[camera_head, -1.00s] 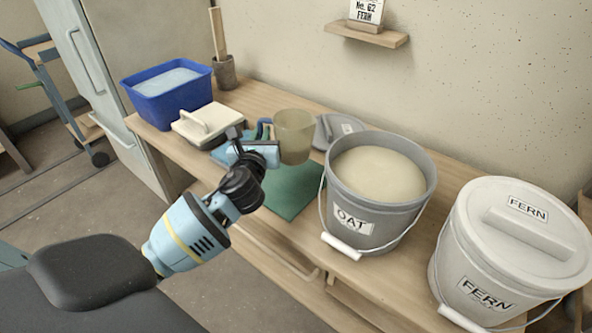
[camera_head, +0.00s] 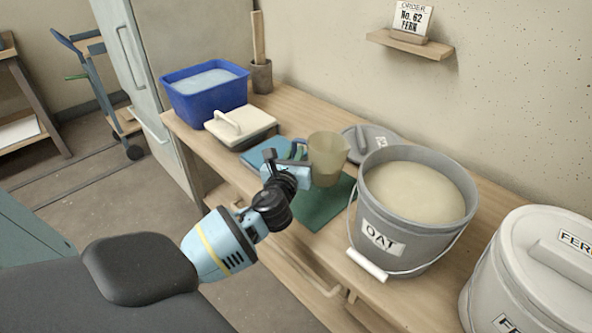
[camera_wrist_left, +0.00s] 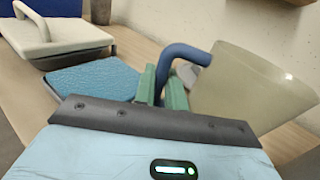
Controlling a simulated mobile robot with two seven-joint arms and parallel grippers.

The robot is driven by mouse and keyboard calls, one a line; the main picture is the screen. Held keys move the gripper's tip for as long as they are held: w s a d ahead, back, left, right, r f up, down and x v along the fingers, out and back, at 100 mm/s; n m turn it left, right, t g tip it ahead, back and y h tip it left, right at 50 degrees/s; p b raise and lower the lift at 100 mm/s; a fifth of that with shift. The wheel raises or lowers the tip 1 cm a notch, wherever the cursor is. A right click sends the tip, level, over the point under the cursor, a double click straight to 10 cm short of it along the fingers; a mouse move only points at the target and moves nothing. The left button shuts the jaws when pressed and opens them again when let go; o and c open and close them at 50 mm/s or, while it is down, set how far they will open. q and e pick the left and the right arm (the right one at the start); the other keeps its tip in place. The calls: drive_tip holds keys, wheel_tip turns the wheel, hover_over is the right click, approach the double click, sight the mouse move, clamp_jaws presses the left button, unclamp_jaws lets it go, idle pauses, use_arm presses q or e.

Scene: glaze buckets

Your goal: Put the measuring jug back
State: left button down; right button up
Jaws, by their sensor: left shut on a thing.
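The measuring jug (camera_head: 328,160) is a translucent beige cup with a blue handle. My left gripper (camera_head: 299,163) is shut on the handle and holds the jug upright above the far part of the dark green mat (camera_head: 325,207). In the left wrist view the jug (camera_wrist_left: 240,92) is right of the gripper's green fingers (camera_wrist_left: 162,88), which close around the lower end of the handle. Whether the jug's base touches anything is hard to tell. My right gripper is not in view.
The open OAT bucket (camera_head: 378,238) stands close right of the jug, with a grey lid (camera_head: 384,142) lying behind. A blue pad (camera_head: 262,153), a cream-lidded box (camera_head: 240,124) and a blue tub (camera_head: 205,103) are to the left. A closed FERN bucket (camera_head: 490,275) stands far right.

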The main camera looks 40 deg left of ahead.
use_arm(q)
wheel_tip(320, 180, down, 4)
drive_tip(key=shift+r+b, duration=0.1)
drive_tip(key=shift+b, duration=0.75)
drive_tip(key=shift+f, duration=0.5)
drive_tip(key=c, duration=1.9)
unclamp_jaws()
drive_tip(key=shift+f, duration=0.2)
drive_tip(key=o, duration=0.4)
drive_tip(key=shift+o, duration=0.2)
